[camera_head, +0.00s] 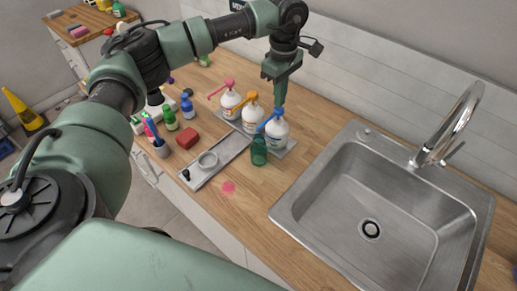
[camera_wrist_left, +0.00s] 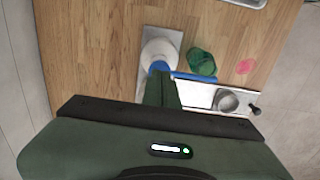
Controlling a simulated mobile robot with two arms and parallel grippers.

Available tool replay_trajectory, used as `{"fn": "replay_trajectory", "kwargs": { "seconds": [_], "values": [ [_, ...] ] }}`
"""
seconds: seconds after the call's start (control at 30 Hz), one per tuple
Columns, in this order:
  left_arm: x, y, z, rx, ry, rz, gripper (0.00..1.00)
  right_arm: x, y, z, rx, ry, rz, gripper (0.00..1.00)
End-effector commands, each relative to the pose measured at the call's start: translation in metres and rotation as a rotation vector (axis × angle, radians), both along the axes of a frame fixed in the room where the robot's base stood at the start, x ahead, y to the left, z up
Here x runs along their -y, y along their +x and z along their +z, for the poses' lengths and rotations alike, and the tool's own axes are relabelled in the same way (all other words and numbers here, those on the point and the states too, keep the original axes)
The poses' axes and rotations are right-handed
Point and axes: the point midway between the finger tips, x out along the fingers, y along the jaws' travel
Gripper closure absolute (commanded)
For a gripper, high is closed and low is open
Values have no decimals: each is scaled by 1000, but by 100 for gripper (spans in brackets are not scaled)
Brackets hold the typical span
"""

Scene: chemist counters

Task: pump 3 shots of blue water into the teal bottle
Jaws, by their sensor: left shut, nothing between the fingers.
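The white pump bottle with the blue pump (camera_head: 277,133) stands at the right end of a row of pump bottles. Its blue spout (camera_head: 265,124) points toward the teal bottle (camera_head: 259,151), which stands upright just in front of it. My left gripper (camera_head: 279,106) points down, shut and empty, with its tips at or just above the blue pump head; contact is unclear. In the left wrist view the gripper (camera_wrist_left: 160,92) partly covers the blue pump (camera_wrist_left: 160,67), and the teal bottle (camera_wrist_left: 201,62) is beside the spout. My right gripper is out of view.
Pump bottles with orange (camera_head: 251,114) and pink (camera_head: 230,103) tops stand to the left. A grey tray (camera_head: 212,172) holds a round metal dish (camera_head: 207,160). The sink (camera_head: 370,205) is right. A pink spot (camera_head: 229,187) marks clear counter.

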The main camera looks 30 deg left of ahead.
Motion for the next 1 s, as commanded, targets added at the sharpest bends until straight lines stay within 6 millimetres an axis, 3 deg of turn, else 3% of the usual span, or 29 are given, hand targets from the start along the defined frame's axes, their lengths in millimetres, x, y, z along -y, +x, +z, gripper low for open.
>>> {"fn": "replay_trajectory", "kwargs": {
  "seconds": [0.5,1.0],
  "values": [
    [0,0,-1,2,0,1,100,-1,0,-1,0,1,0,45],
    [0,0,-18,1,0,1,100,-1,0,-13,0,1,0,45]
  ]
}}
